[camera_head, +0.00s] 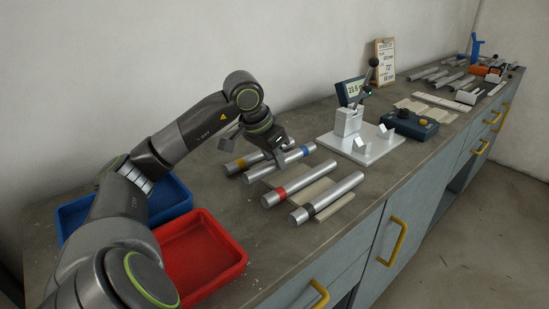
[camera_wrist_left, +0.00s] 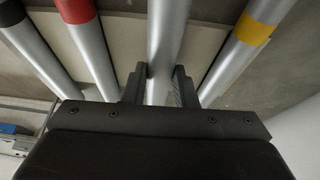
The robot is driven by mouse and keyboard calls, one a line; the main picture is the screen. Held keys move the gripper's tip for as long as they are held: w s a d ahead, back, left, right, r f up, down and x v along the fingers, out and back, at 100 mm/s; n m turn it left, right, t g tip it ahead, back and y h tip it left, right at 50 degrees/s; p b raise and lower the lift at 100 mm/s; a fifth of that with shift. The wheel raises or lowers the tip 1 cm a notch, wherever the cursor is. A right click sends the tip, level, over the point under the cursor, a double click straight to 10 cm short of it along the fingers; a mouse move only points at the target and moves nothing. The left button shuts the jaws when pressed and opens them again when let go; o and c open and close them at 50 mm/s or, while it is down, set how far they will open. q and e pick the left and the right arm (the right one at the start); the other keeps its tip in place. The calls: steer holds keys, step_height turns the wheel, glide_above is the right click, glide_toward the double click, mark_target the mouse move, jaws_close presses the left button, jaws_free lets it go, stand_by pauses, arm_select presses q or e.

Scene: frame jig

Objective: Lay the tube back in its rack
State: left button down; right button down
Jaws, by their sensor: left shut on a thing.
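My left gripper (camera_head: 281,161) is shut on a silver tube with a blue band (camera_head: 262,171), gripping it near its middle. The band is at its right end in the head view. In the left wrist view the tube (camera_wrist_left: 168,35) runs between the fingers (camera_wrist_left: 160,88), with its band out of sight. The rack shows as pale strips (camera_head: 336,207) under the tubes. I cannot tell whether the held tube touches it. A yellow-banded tube (camera_head: 235,167) lies on one side, red-banded (camera_head: 314,175) and black-banded (camera_head: 338,192) tubes on the other. My right gripper is not in view.
A blue tray (camera_head: 172,200) and a red tray (camera_head: 240,262) stand at the left of the bench. Loose parts lie at the far end.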

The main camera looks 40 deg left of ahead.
arm_select(q)
steer(key=shift+f, duration=0.2)
stand_by(0.3)
steer(key=c, duration=1.1)
jaws_free()
steer(key=v, duration=1.7)
steer(key=shift+r, duration=0.2)
